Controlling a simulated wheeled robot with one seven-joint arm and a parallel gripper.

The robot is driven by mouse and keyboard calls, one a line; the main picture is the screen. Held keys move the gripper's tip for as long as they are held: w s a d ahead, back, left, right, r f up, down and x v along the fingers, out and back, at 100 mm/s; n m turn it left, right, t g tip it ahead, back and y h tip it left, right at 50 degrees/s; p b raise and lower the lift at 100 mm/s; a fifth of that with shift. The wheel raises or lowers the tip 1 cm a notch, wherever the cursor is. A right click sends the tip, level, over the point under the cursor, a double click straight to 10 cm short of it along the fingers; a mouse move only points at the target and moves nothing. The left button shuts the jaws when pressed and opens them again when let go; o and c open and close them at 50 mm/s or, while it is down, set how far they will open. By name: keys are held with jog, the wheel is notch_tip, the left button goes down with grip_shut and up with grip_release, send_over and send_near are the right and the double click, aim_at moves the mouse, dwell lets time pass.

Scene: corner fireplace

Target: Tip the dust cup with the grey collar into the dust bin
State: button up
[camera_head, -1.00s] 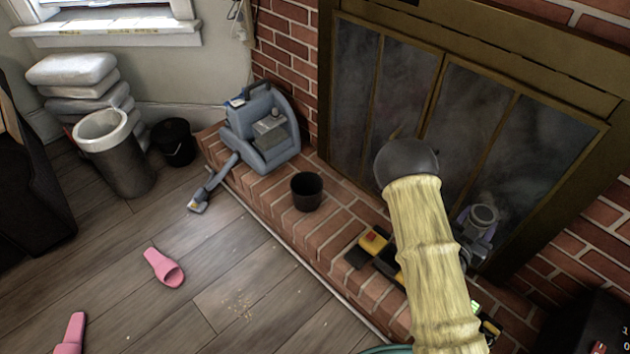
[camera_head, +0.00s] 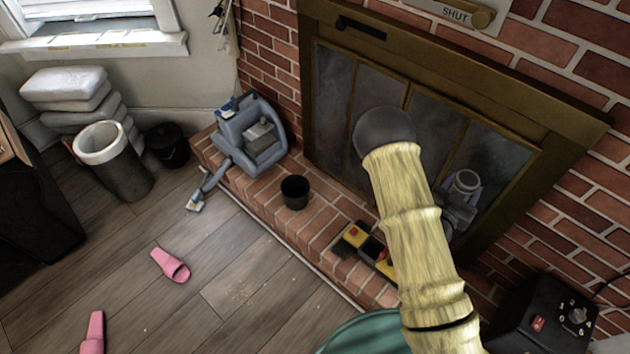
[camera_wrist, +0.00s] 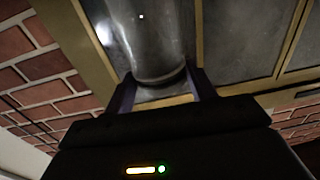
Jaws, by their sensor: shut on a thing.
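My gripper (camera_head: 457,208) is in front of the fireplace, partly hidden behind my arm in the head view. It is shut on a clear cylindrical dust cup (camera_head: 464,186) with a grey ring at its end. In the wrist view, the two fingers of my gripper (camera_wrist: 165,90) clasp the clear cup (camera_wrist: 148,40) at a dark grey band; its far end is cut off. A tall dark bin (camera_head: 122,176) with a pale rim stands on the floor at left.
The brick hearth (camera_head: 322,222) holds a blue-grey vacuum (camera_head: 252,135) and a yellow-black tray (camera_head: 355,238). A teal rounded thing (camera_head: 365,335) shows at the bottom edge. A black box with a dial (camera_head: 545,310) is at right. Pink slippers (camera_head: 170,264) lie on otherwise open floor.

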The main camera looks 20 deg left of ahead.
jog(key=shift+d+f, duration=0.1)
dwell(0.3)
jog(key=d, duration=0.6)
jog(key=shift+d, duration=0.35)
